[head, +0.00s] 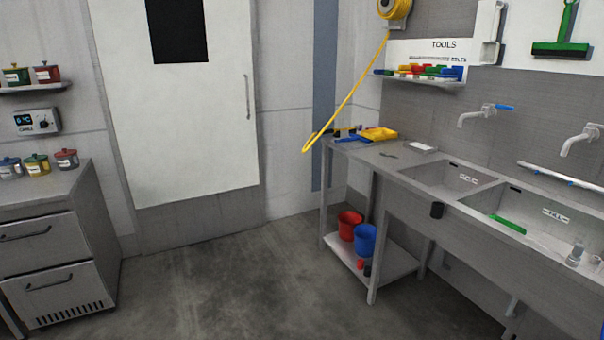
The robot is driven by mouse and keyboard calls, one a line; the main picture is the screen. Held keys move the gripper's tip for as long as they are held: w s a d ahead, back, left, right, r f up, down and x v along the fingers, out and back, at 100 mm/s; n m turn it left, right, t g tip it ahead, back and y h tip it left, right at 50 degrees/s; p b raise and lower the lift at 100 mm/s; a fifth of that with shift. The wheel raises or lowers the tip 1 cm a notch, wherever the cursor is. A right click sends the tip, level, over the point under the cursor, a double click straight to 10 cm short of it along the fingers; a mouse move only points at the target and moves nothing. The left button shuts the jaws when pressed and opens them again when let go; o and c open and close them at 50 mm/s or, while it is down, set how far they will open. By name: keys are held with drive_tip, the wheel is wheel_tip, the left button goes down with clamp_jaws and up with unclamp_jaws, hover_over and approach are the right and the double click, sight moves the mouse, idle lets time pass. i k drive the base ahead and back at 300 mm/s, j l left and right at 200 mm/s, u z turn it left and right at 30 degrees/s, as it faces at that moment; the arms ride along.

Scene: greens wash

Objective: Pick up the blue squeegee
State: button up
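A blue, long, low object (350,139) lies on the left end of the steel sink counter (385,160), beside a yellow scoop-like tool (379,134). It looks like the blue squeegee, but it is too small to be sure of its shape. Other small dark and yellow pieces lie close to it. A green squeegee (560,48) hangs on the wall at the upper right. My gripper is not in view.
Red (349,224) and blue (366,239) buckets stand on the lower shelf under the counter. A yellow hose (350,85) hangs from its reel down by the counter's left end. A drawer cabinet (55,260) stands at left. The middle floor is clear.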

sight(349, 140)
drive_tip(key=i, duration=2.05)
drive_tip(key=i+u, duration=0.15)
drive_tip(key=i, duration=0.4)
drive_tip(key=i+l+u, duration=0.15)
drive_tip(key=i, duration=0.4)
drive_tip(key=i+l+u, duration=0.2)
drive_tip(key=i, duration=0.3)
drive_tip(key=i+l+u, duration=0.15)
drive_tip(key=i+l, duration=0.15)
drive_tip(key=i, duration=0.25)
